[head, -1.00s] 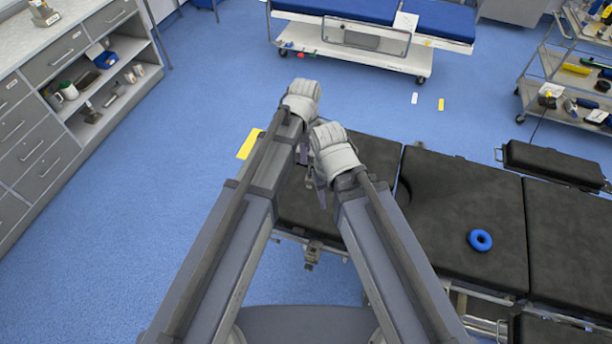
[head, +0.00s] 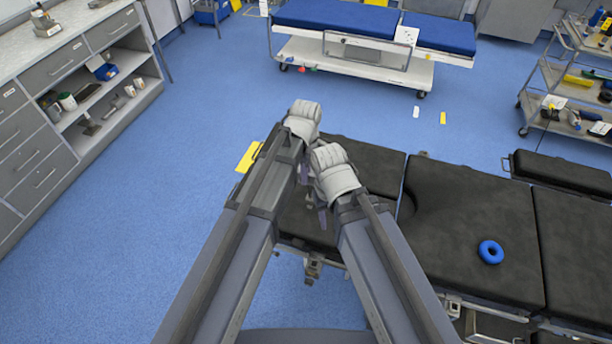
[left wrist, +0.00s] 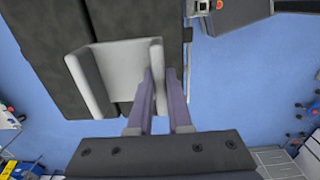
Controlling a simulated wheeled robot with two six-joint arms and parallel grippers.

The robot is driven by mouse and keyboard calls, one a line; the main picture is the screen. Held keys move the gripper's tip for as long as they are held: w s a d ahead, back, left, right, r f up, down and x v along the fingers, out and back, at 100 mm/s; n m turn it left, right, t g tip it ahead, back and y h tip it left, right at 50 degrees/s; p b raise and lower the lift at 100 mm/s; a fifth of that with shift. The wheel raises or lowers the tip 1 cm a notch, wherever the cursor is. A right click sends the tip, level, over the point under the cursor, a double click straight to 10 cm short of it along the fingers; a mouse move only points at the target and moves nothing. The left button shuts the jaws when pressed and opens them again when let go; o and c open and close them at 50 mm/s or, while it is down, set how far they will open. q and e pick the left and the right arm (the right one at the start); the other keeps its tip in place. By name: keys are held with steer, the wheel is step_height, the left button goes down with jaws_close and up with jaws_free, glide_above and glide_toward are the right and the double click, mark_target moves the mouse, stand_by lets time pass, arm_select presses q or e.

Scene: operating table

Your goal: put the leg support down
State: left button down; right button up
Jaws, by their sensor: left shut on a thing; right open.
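The leg support (left wrist: 121,75) is a pale grey, U-shaped trough in the left wrist view, over the black padded operating table (left wrist: 43,57). My left gripper (left wrist: 160,72) has its purple fingers on either side of the trough's right wall and is shut on it. I cannot tell whether the trough touches the pad. In the head view the leg support is hidden by my arms, above the left end of the operating table (head: 371,165). My right gripper (head: 321,208) is open beside and below my left one, with its fingers partly hidden.
A blue ring (head: 490,252) lies on the table's middle pad. A separate black pad (head: 562,172) stands along the far side. A blue-topped trolley bed (head: 337,18) is at the back, a cart (head: 568,82) at the right. Blue floor is free to the left.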

arm_select(q)
steer(key=shift+f+b, duration=0.6)
steer(key=c, duration=0.8)
jaws_free()
steer(key=shift+c, duration=0.2)
steer(key=shift+r, duration=0.1)
step_height(320, 180, up, 13)
steer(key=p, duration=1.3)
